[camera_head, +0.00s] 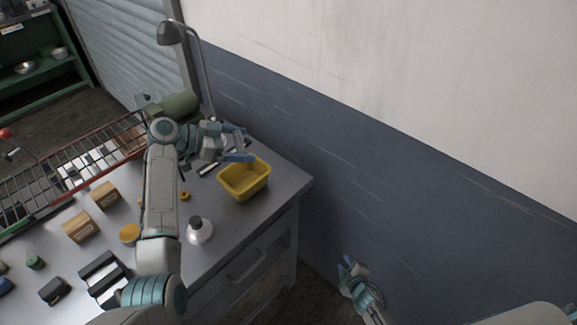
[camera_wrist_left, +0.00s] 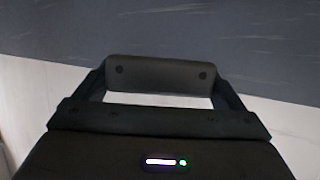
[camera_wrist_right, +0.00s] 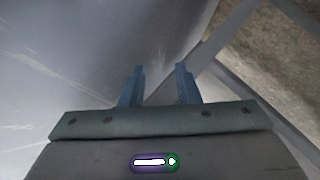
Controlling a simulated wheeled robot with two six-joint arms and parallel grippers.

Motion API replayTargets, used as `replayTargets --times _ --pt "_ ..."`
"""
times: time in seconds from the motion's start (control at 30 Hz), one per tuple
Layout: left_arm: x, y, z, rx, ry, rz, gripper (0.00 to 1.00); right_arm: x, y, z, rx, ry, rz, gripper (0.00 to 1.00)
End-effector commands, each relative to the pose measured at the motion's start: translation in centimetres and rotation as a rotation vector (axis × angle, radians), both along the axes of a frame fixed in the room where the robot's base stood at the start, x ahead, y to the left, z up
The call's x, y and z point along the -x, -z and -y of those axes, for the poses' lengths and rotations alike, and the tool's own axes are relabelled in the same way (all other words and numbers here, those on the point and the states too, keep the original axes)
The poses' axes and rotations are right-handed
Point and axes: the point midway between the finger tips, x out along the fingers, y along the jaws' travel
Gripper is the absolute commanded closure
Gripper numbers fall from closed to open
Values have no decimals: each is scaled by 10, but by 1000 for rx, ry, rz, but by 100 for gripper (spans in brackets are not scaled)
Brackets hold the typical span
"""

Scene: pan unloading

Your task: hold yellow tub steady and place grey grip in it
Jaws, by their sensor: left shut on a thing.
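The yellow tub (camera_head: 244,190) stands upright on the grey table near its right corner and looks empty from here. My left gripper (camera_head: 246,143) is at the tub's far left side, in front of the wall. I cannot tell whether the fingers touch the tub's rim. My right gripper (camera_head: 347,268) is low, off the table's right side, away from the tub. Its two blue fingers (camera_wrist_right: 159,85) are apart with nothing between them.
Wooden boxes (camera_head: 81,227) and a wire rack (camera_head: 60,173) are further left. A lamp (camera_head: 171,33) and wall (camera_head: 400,150) stand behind.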

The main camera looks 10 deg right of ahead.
Motion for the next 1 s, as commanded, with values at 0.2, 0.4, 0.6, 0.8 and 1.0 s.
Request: replayTargets --times 0.2,0.4,0.6,0.8,1.0 --pt "0 0 0 0 0 0 33 -82 -107 -22 221 -207 259 71" --pt "0 0 0 0 0 0 33 -133 -212 -46 476 -379 491 71" --pt "0 0 0 0 0 0 33 -160 -311 -81 793 -559 706 71" --pt "0 0 0 0 0 0 33 -159 -351 -136 1149 -854 831 71" --pt "0 0 0 0 0 0 33 -154 -369 -165 1490 -1120 850 71"
